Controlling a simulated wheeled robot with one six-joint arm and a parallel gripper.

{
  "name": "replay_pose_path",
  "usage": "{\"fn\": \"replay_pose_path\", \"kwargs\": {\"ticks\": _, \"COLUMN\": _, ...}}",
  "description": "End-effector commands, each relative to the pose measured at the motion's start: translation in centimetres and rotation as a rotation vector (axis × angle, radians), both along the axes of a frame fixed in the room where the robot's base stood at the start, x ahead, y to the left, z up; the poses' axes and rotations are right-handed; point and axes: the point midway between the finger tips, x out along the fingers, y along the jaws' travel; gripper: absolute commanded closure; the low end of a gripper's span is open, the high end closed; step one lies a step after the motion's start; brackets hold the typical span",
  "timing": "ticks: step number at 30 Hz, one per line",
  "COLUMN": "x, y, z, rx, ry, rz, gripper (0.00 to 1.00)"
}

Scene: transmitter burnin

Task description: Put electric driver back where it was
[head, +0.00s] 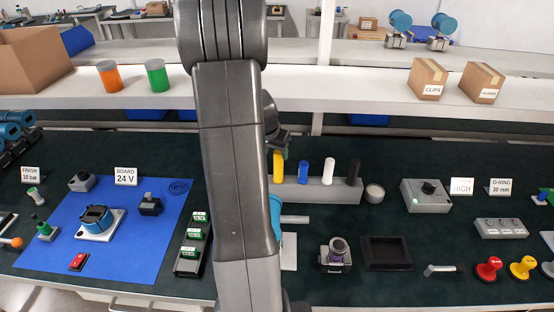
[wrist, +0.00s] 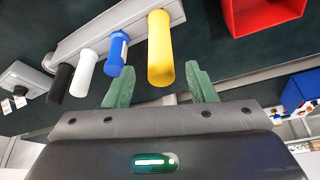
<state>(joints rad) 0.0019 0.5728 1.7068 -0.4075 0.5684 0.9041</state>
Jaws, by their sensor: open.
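A grey rack (head: 318,190) holds a yellow handle (head: 278,166), a blue handle (head: 302,172), a white handle (head: 327,172) and a black handle (head: 353,172), all upright. I cannot tell whether any of these is the electric driver. In the wrist view my gripper (wrist: 159,78) is open, with its green fingers apart. The yellow handle (wrist: 160,48) shows between and beyond the fingertips, and no grip on it is visible. The blue handle (wrist: 117,55) is just left of the left finger. In the head view my arm hides part of the bench left of the rack.
A blue mat (head: 130,260) with a motor-like unit (head: 96,220) lies at left. A black tray (head: 387,253), a small clamp fixture (head: 336,257) and a grey switch box (head: 425,195) stand at right. A shelf (head: 370,93) runs behind. A red bin (wrist: 262,12) shows in the wrist view.

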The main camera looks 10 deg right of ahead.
Motion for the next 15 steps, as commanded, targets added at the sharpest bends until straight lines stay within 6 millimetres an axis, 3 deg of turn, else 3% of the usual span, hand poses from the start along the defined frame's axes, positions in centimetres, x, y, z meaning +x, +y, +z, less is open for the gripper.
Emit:
{"fn": "replay_pose_path", "kwargs": {"ticks": 6, "x": -1.0, "y": 0.7, "z": 2.9, "rx": 0.0, "ry": -0.002, "rz": 0.0, "gripper": 0.49}}
{"fn": "replay_pose_path", "kwargs": {"ticks": 15, "x": -1.4, "y": 1.0, "z": 4.1, "rx": 0.001, "ry": 0.001, "rz": 0.0, "gripper": 0.49}}
